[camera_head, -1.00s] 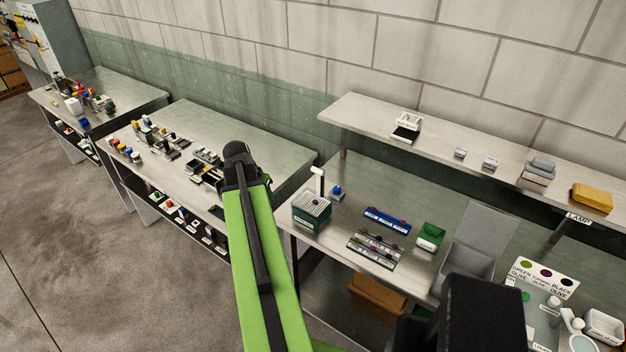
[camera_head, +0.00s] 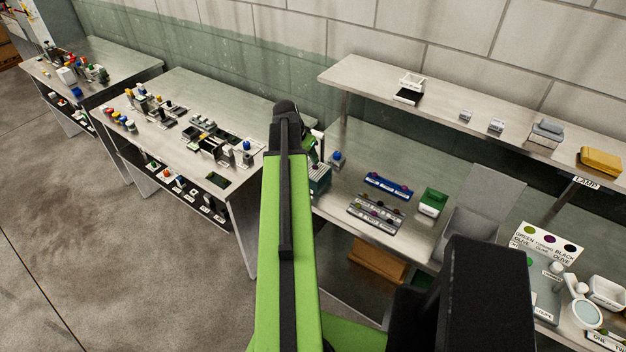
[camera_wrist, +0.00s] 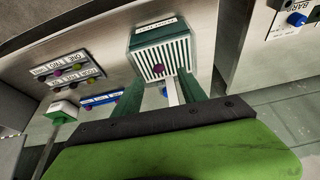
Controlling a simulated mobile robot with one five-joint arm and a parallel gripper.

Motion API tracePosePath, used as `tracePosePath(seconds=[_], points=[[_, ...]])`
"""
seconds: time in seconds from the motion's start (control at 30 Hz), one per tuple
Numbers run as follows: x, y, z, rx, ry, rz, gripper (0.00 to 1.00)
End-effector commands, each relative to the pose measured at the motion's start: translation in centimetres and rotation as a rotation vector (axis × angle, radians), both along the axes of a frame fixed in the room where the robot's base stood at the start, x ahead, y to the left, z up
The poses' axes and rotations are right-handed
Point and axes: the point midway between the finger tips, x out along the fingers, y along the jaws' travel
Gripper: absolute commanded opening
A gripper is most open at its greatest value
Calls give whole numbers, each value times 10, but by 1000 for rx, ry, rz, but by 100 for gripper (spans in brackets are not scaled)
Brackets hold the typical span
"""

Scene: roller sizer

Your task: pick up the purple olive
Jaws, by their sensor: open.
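A purple olive (camera_wrist: 158,68) lies on the white slatted top of a green box-like sizer (camera_wrist: 150,42) in the wrist view. In the head view, my arm covers most of the sizer (camera_head: 320,180), and the olive on it is hidden. My gripper (camera_wrist: 167,90) is open, with its dark green fingers apart near the sizer's slatted side. The olive shows between the finger lines, and no contact is visible. Other dark purple balls sit on a grey labelled rack (camera_head: 374,214) and a blue rack (camera_head: 387,187).
A green-and-white box (camera_head: 432,203) and a grey bin (camera_head: 466,234) stand right of the racks. A small blue-topped item (camera_head: 337,159) stands behind the sizer. A raised shelf (camera_head: 450,95) runs along the wall. A chart with coloured dots (camera_head: 546,244) stands at the right.

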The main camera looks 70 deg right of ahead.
Motion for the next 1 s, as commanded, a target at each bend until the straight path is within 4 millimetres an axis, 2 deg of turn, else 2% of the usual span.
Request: tracePosePath(seconds=[0.03, 0.27, 0.6, 0.83, 1.0], points=[[-1, -4, -17, 0, 0, -1, 49], [-2, -8, -19, 0, 0, 1, 49], [-10, -29, -66, 0, 0, 1, 49], [-10, -29, -63, 0, 1, 3, 49], [-10, -29, -63, 0, 1, 3, 28]])
